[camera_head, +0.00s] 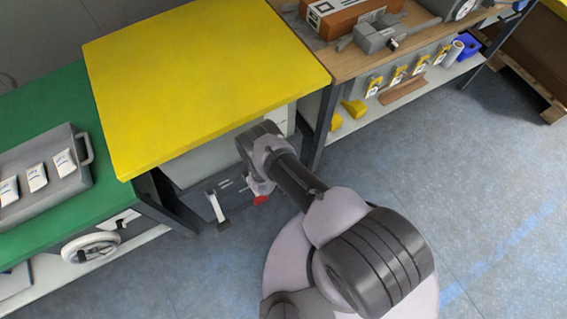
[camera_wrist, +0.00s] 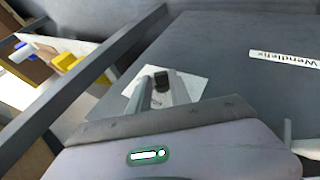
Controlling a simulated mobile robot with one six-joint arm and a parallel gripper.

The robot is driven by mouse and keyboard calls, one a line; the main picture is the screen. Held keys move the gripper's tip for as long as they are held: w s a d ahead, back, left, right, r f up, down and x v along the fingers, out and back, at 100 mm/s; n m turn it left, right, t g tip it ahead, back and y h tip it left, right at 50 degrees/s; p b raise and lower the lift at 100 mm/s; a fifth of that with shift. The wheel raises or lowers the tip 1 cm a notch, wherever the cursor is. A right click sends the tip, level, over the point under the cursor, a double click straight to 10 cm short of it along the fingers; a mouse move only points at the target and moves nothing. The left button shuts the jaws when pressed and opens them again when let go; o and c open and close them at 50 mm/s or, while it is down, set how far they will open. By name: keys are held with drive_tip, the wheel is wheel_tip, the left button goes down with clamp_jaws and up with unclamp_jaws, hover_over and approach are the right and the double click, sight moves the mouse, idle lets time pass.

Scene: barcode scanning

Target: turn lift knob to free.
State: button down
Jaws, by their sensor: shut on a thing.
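A small black knob (camera_wrist: 162,81) sits on a white plate (camera_wrist: 190,83) on a dark grey panel (camera_wrist: 225,55) in the wrist view. My gripper (camera_wrist: 160,84) is shut on the knob, with its two pale fingers on either side of it. The knob's pointing direction and the small marks on the plate are too small to read. In the head view my arm reaches below the yellow tabletop (camera_head: 205,80), and my wrist hides the knob and the fingertips.
Below the yellow top are a pale upright handle (camera_head: 216,206) and a red part (camera_head: 261,199) close to my wrist. A green table (camera_head: 55,225) stands left, a wooden bench (camera_head: 345,62) right. The floor at right is clear.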

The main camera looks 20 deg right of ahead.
drive_tip(key=shift+a+f+t+h, duration=0.2)
drive_tip(key=shift+t+h, duration=0.1)
drive_tip(key=shift+h, duration=0.4)
drive_tip(key=shift+n, duration=0.3)
drive_tip(key=c, duration=1.2)
unclamp_jaws()
drive_tip(key=shift+r, duration=0.1)
